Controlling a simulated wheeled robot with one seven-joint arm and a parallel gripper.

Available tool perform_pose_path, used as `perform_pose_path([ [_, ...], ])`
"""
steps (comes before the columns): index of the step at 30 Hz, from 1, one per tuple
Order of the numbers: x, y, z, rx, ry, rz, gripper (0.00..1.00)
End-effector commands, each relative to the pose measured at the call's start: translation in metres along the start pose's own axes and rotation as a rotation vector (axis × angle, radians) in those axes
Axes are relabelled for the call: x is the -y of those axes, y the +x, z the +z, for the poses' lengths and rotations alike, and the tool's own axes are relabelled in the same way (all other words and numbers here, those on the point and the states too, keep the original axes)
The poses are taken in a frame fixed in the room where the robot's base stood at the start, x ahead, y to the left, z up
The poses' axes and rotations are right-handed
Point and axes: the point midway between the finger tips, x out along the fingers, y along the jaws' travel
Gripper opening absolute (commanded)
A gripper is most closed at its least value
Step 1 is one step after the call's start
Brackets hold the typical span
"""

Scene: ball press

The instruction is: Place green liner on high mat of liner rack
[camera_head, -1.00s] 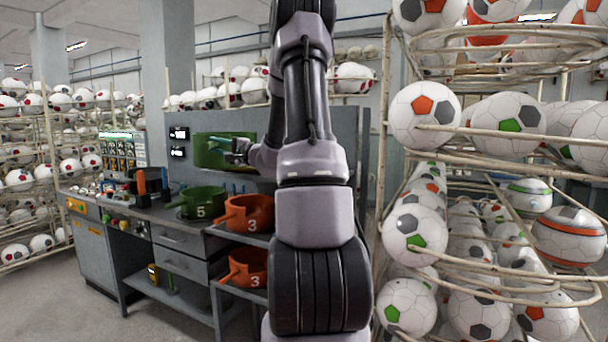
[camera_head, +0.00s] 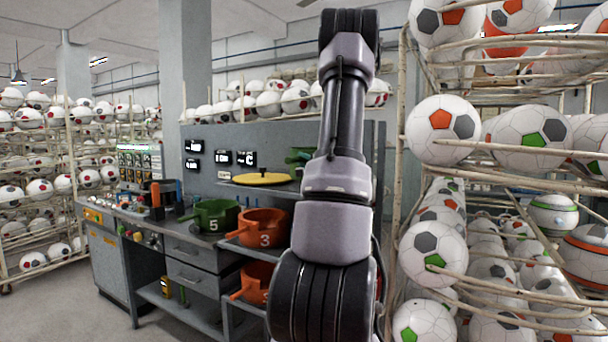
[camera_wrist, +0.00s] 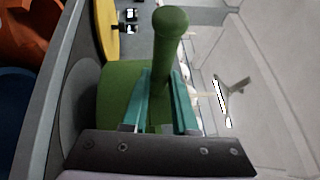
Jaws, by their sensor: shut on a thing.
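The green liner (camera_wrist: 120,95) fills the middle of the wrist view. My gripper (camera_wrist: 160,78) is shut on its green handle (camera_wrist: 170,45), with a teal finger on each side. In the head view a green part, apparently the liner (camera_head: 298,155), shows at the edge of my arm, above the upper shelf of the rack (camera_head: 232,188). My arm hides the rest of it and my gripper. In the wrist view a dark round mat (camera_wrist: 82,105) lies on the grey shelf beside the liner. I cannot tell whether the liner touches it.
A yellow liner (camera_head: 262,178) lies on the same upper shelf, left of the green one. Orange pots (camera_head: 262,228) marked 3 stand on lower shelves. A green pot (camera_head: 214,214) marked 5 stands on the bench. A ball rack (camera_head: 408,190) is close on my right.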

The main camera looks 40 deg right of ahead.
Motion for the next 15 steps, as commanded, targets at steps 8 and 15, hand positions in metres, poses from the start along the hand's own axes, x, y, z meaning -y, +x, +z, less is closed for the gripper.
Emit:
perform_pose_path([
  [8,-0.034,-0.005,-0.003,0.000,0.000,-0.001,0.00],
  [15,-0.037,-0.005,-0.002,0.002,-0.002,-0.004,0.00],
])
